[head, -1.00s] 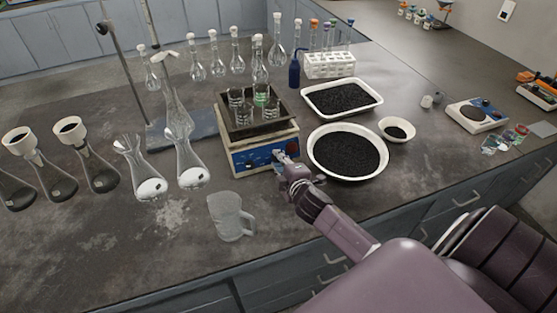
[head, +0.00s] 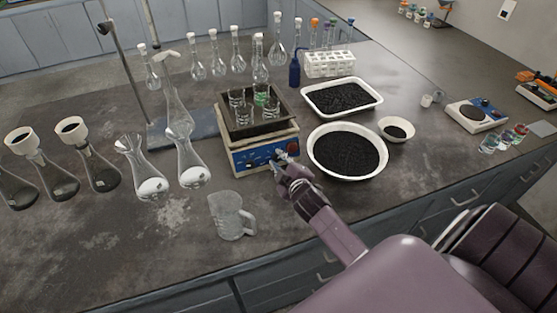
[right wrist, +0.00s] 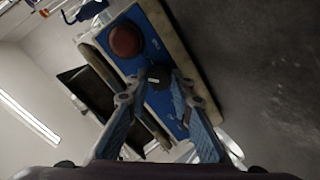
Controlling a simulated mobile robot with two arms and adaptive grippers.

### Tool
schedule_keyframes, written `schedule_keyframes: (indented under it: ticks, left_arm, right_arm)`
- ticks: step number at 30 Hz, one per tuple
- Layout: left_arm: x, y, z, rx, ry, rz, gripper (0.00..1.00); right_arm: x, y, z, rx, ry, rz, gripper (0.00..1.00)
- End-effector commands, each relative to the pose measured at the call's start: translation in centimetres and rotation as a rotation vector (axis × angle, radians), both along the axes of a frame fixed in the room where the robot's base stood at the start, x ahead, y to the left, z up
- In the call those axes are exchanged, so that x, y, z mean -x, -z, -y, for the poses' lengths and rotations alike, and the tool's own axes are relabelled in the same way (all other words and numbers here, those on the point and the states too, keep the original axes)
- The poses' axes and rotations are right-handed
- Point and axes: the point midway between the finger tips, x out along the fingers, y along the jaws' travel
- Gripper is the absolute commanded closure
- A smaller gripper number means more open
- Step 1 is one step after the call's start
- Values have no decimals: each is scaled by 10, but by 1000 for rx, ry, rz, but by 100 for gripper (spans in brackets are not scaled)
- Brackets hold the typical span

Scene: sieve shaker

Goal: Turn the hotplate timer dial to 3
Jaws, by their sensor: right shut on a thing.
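The hotplate (head: 232,161) is a cream box with a blue front panel, standing mid-bench in the head view. Its front also shows in the right wrist view (right wrist: 172,45). There, a small black dial (right wrist: 158,77) lies between the fingertips of my right gripper (right wrist: 157,87), which is shut on it. A larger red-brown knob (right wrist: 126,41) sits on the same panel, apart from the fingers. In the head view my right gripper (head: 281,163) is at the right part of the panel and hides the dial. Dial markings are too small to read. My left gripper is not in view.
A dark tray (head: 228,128) with several beakers sits on the hotplate. A white bowl of black grains (head: 312,160) stands close to the right of my gripper. A glass jug (head: 228,214) stands in front on the left. Bare bench lies at the front left.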

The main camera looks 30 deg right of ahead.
Motion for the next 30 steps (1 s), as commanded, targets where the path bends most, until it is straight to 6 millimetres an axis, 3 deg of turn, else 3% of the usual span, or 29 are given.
schedule_keyframes:
  ticks: [6,7,11,23,30]
  left_arm:
    - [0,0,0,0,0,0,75]
    - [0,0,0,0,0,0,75]
    - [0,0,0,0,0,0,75]
    - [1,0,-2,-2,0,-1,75]
    - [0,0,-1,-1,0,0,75]
  right_arm:
    - [0,1,0,0,0,-3,100]
    - [0,1,0,0,0,-3,77]
    - [0,1,0,1,0,-2,62]
    - [5,-1,-2,1,-1,-1,61]
    - [39,-13,-10,1,-2,-2,61]
